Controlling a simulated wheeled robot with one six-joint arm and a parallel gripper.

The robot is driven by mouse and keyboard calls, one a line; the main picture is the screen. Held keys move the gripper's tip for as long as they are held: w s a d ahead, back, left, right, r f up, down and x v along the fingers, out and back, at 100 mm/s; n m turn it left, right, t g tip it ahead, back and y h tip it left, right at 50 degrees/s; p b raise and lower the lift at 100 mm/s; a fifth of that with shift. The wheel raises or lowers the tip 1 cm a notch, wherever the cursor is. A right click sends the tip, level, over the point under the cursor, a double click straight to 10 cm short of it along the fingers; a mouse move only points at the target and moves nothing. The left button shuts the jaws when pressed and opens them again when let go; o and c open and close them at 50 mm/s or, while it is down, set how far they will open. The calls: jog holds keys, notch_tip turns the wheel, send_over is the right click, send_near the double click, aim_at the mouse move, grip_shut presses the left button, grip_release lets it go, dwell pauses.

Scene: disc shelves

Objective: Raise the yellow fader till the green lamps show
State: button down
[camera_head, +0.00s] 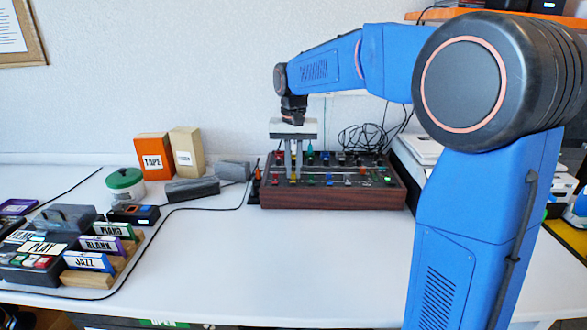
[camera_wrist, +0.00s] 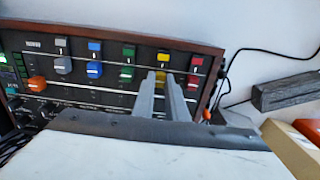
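The mixing panel (camera_head: 333,195) is a dark box with wooden sides on the table, below my gripper. In the wrist view, the yellow fader (camera_wrist: 161,77) shows between my fingertips, below the yellow label block (camera_wrist: 163,57). My gripper (camera_head: 294,176) points down onto the panel. Its two grey fingers are close together, one on each side of the yellow fader, with a gap about as wide as the cap, and look shut on it. The gripper also shows in the wrist view (camera_wrist: 161,74).
The green fader (camera_wrist: 126,73) and red fader (camera_wrist: 193,82) stand on either side of the yellow one. An orange fader (camera_wrist: 37,84) is farther left. The table's front middle is clear.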

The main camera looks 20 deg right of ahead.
jog(key=shift+w+d, duration=0.25)
jog(key=shift+w, duration=0.45)
jog(key=shift+w+d, duration=0.2)
jog(key=shift+w, duration=0.5)
jog(key=c, duration=1.8)
grip_release()
jog(key=shift+o, duration=0.2)
jog(key=shift+r, duration=0.1)
notch_tip(320, 180, up, 17)
jog(key=shift+r, duration=0.15)
jog(key=shift+s, duration=0.1)
